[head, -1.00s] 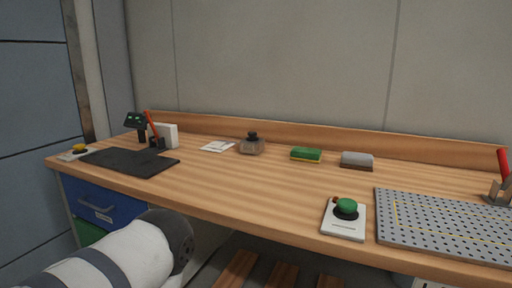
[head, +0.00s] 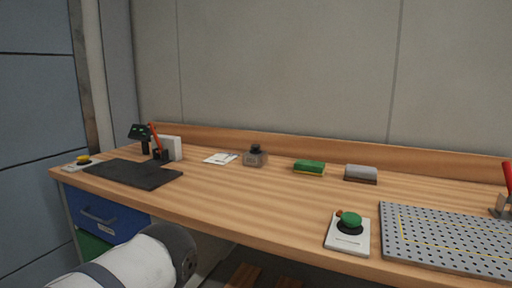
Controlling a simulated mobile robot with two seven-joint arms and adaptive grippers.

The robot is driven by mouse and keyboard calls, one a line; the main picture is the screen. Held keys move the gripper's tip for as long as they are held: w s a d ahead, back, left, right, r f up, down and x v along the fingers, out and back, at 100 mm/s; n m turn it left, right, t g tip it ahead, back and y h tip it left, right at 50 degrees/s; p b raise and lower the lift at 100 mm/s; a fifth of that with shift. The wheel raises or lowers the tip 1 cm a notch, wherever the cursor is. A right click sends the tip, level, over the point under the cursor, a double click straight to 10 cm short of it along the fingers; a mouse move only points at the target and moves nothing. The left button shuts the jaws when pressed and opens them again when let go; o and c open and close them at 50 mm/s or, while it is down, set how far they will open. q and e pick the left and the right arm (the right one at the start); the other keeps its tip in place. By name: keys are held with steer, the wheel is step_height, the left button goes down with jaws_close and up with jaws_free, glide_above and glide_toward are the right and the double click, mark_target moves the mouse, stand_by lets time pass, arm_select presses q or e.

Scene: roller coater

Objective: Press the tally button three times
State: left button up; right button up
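Two push buttons are in the head view, and I cannot tell from the picture which is the tally button. A green round button (head: 351,219) on a white plate (head: 347,243) lies near the bench's front edge, right of centre. It has a dark collar and a small red-orange part beside it. A yellow button (head: 83,158) on a pale base sits at the bench's far left end. A white and grey part of my arm shows at the lower left, below the bench edge. Neither gripper is in view.
The wooden bench (head: 240,205) has clear room in its middle. A grey perforated plate (head: 450,240) lies right of the green button.

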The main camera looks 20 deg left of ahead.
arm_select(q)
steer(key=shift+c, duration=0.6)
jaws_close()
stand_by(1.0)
